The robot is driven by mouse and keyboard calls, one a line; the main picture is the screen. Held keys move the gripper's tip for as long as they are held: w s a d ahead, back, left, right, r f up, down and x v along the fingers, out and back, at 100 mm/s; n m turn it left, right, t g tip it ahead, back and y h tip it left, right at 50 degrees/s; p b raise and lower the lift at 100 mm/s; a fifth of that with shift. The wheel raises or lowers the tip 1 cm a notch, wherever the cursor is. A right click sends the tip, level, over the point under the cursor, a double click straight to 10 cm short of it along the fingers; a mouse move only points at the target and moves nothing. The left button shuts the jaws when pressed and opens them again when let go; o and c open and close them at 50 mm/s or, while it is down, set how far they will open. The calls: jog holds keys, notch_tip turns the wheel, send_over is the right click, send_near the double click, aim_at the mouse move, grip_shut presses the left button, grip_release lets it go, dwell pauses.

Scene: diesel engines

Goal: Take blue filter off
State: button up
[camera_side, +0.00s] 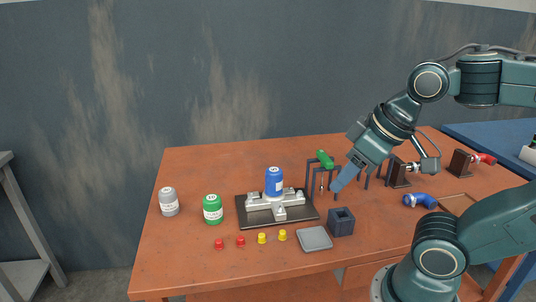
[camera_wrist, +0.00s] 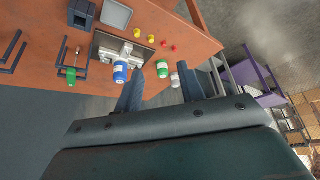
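The blue filter (camera_side: 274,182) stands upright on the pale grey engine block (camera_side: 293,211), which sits on a dark plate (camera_side: 304,209). The blue filter also shows in the wrist view (camera_wrist: 120,74), just left of the left finger. My gripper (camera_side: 344,179) is to the right of the blue filter in the side view, apart from it. In the wrist view its two fingers (camera_wrist: 159,70) are spread with nothing held between them.
A green filter (camera_side: 212,210) and a grey filter (camera_side: 168,203) stand at the left. Red caps (camera_side: 240,241) and yellow caps (camera_side: 282,235) lie in front. A dark square box (camera_side: 341,223), a grey tray (camera_side: 314,239) and a rack with a green-handled tool (camera_side: 324,159) stand nearby.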

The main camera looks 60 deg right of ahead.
dwell(0.4)
jog(key=o, duration=0.6)
jog(key=shift+o, duration=0.9)
jog(key=shift+w+r, duration=0.15)
jog(key=shift+w, duration=0.05)
jog(key=w+d+r+m+g, duration=0.15)
jog(key=w+d, duration=0.25)
jog(key=w, duration=0.4)
jog(key=w+d+m+g, duration=0.2)
jog(key=w+d+m, duration=0.15)
jog(key=w, duration=0.55)
jog(key=w+d+f+m+g, duration=0.2)
jog(key=w+d+f+m, duration=0.2)
jog(key=w+d+f, duration=0.6)
jog(key=w+d, duration=0.1)
jog(key=d, duration=0.2)
jog(key=shift+d+f, duration=0.2)
jog(key=shift+f, duration=0.2)
